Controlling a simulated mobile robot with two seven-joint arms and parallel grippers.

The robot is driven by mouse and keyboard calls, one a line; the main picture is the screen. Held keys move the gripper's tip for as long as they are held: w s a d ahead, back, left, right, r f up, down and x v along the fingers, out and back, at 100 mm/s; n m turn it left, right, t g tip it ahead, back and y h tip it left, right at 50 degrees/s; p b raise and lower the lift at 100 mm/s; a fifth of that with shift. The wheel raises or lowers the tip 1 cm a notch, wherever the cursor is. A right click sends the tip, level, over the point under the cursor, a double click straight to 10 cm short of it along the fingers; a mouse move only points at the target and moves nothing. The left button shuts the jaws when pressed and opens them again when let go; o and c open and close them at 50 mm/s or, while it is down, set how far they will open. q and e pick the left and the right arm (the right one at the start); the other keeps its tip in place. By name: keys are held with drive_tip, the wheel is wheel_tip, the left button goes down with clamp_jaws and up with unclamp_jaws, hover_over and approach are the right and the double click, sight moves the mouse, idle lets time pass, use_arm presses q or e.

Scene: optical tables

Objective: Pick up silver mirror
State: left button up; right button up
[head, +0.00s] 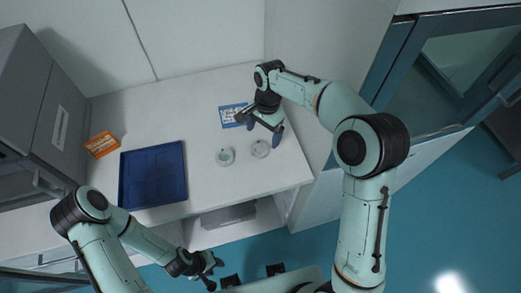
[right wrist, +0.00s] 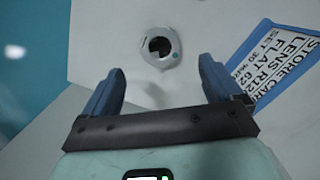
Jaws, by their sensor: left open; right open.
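In the right wrist view, one round silver piece with a dark centre (right wrist: 174,57) lies beyond the open fingers (right wrist: 160,82), a little above the middle of the gap. My left gripper (head: 208,272) is open and empty, low in front of the table.
A blue-edged label card (head: 232,125) lies left of my right gripper; it also shows in the right wrist view (right wrist: 262,68). A dark blue tray (head: 123,185) and an orange item (head: 101,144) are on the left. A grey cabinet (head: 75,110) stands further left.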

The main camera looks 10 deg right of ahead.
sight(260, 148)
drive_tip(key=f, duration=0.4)
drive_tip(key=a+f, duration=0.1)
drive_tip(key=f, duration=0.1)
drive_tip(key=shift+s+f, duration=0.25)
drive_tip(key=c, duration=1.2)
drive_tip(key=shift+r, duration=0.15)
drive_tip(key=shift+c, duration=0.2)
